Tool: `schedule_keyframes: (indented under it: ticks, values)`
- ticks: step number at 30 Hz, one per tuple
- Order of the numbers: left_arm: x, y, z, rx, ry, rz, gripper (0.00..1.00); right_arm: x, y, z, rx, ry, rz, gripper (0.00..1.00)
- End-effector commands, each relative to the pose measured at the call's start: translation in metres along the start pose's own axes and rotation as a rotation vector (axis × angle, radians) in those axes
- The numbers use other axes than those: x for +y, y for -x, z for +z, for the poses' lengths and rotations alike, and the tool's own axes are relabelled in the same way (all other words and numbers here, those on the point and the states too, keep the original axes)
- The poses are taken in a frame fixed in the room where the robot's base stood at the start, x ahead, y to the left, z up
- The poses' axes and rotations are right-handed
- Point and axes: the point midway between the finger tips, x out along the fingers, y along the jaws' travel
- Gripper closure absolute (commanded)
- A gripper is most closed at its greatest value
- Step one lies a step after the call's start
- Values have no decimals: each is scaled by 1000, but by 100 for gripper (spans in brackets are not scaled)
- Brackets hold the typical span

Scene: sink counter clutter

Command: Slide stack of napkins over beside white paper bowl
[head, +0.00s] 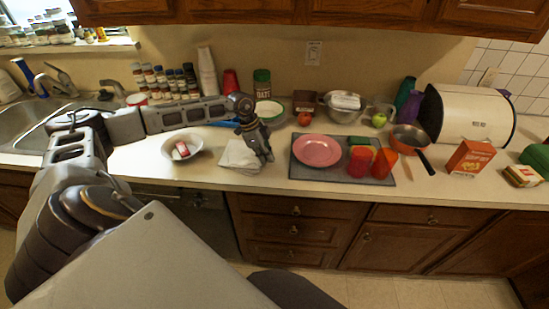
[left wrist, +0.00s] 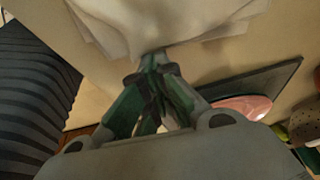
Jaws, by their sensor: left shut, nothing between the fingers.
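The stack of white napkins (head: 236,156) lies on the counter, left of the dark mat. In the left wrist view the napkins (left wrist: 160,22) spread in front of the fingertips. The white paper bowl (head: 172,150) stands to the left of the napkins, with a small red and white item inside; a narrow gap shows between bowl and napkins. My left gripper (head: 262,158) is shut and empty, pointing down at the right side of the napkins. In the left wrist view its fingers (left wrist: 156,62) meet at the napkins' edge; I cannot tell if they touch. My right gripper is not in view.
The sink (head: 25,125) is at the left. Spice jars (head: 163,82) and stacked cups (head: 207,72) stand behind.

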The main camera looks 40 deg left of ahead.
Motion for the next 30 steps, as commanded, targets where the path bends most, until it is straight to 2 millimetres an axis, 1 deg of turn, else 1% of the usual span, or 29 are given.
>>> schedule_keyframes:
  ticks: [1, 6, 15, 20, 30]
  values:
    - [0, 2, 7, -3, 2, 1, 100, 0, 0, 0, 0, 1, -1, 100]
    - [0, 8, 24, -3, 3, 1, 100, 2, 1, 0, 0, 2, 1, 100]
    - [1, 18, 51, -2, 2, 1, 100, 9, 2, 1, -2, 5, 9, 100]
    - [0, 19, 55, -2, 0, 1, 100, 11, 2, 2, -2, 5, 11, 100]
    - [0, 20, 55, -1, 0, 0, 100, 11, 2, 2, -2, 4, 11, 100]
